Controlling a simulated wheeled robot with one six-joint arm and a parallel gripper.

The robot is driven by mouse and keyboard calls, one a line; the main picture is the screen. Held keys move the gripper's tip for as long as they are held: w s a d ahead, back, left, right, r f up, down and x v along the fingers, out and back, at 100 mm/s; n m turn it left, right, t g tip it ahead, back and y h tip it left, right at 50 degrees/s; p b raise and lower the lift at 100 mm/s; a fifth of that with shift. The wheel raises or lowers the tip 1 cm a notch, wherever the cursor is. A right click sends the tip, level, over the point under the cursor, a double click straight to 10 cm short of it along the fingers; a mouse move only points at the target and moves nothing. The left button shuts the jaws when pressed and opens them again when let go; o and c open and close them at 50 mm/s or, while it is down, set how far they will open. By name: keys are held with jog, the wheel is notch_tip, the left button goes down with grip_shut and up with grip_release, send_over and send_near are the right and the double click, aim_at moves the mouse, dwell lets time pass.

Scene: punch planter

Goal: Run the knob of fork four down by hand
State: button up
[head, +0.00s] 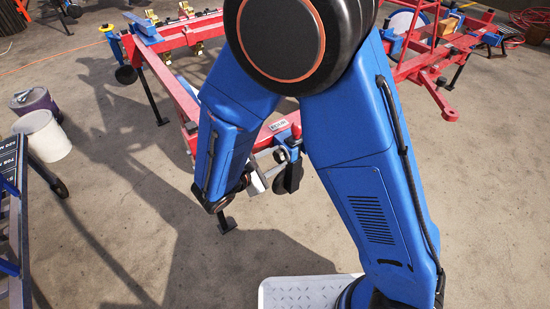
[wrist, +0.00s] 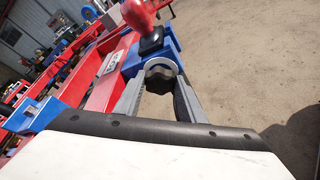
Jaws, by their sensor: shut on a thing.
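A black lobed knob (wrist: 158,78) shows in the middle of the wrist view, against a pale round face on a blue bracket (wrist: 168,52). My gripper (wrist: 160,84) has one grey finger on each side of the knob and is shut on it. A black block with a red handle (wrist: 138,14) stands just above the knob. In the head view, my gripper (head: 258,178) is mostly hidden by my own arm, at the near end of the red frame (head: 170,85). The knob cannot be made out there. No fork number is readable.
A black wheel (head: 290,178) hangs beside my gripper. More red frame (head: 430,60) stands at the back right. A white bucket (head: 43,135) and a dark pail (head: 35,101) stand at the left. The concrete floor (head: 490,190) at the right is clear.

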dwell(0.4)
jog(key=o, duration=1)
jog(key=shift+o, duration=0.2)
jog(key=shift+s, duration=0.15)
jog(key=v, duration=1.7)
jog(key=shift+s+a, duration=0.1)
jog(key=shift+s, duration=0.05)
jog(key=v, duration=1.7)
